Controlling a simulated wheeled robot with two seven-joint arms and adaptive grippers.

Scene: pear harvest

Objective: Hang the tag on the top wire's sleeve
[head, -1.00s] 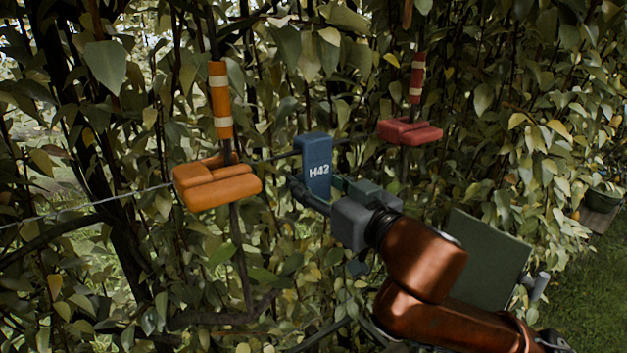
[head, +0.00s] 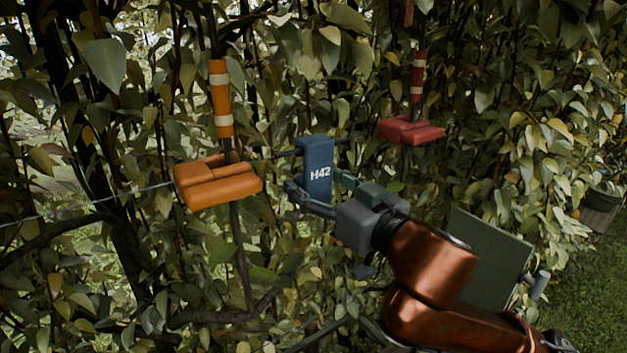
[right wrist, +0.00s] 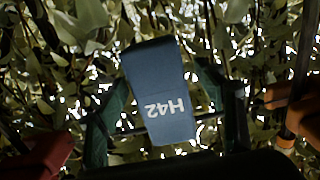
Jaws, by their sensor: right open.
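The blue tag (head: 318,158) with white letters H42 is upright at the wire (head: 270,157) between the orange and red clamps. Its top is level with the wire, and it also shows upside down in the right wrist view (right wrist: 158,88). My right gripper (head: 318,193) is open, with one finger on each side of the tag's lower part. In the right wrist view, gaps show between the tag and both fingers. I cannot make out a sleeve; the tag covers that stretch of wire. My left gripper is not in view.
An orange clamp block (head: 218,187) sits left of the tag under an orange banded post (head: 221,100). A red clamp block (head: 410,131) is to the right. Dense leaves and branches surround the wire. A dark green panel (head: 490,258) stands right of my arm.

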